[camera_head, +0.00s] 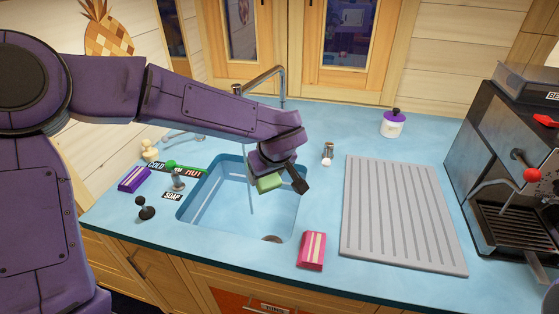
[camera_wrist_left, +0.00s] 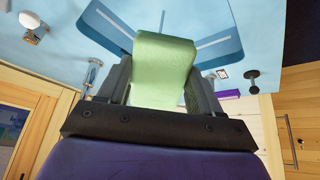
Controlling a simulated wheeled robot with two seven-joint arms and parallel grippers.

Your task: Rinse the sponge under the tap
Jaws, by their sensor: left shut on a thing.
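My left gripper (camera_head: 279,179) is shut on a green sponge (camera_head: 268,184) and holds it over the blue sink basin (camera_head: 222,205). In the left wrist view the sponge (camera_wrist_left: 163,66) sits between the two dark fingers, its far end sticking out over the basin. The metal tap (camera_head: 283,84) stands behind the basin; its spout bends over and down behind my forearm, which hides its base. I cannot tell whether water runs onto the sponge. The lever with the green knob (camera_head: 171,164) is by the COLD/HOT label (camera_head: 190,171). My right gripper is not in view.
A pink-striped block (camera_head: 311,250) lies right of the basin, a purple one (camera_head: 134,179) at left. A grey drainboard (camera_head: 400,215), a white jar (camera_head: 393,124) and a coffee machine (camera_head: 515,170) are to the right.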

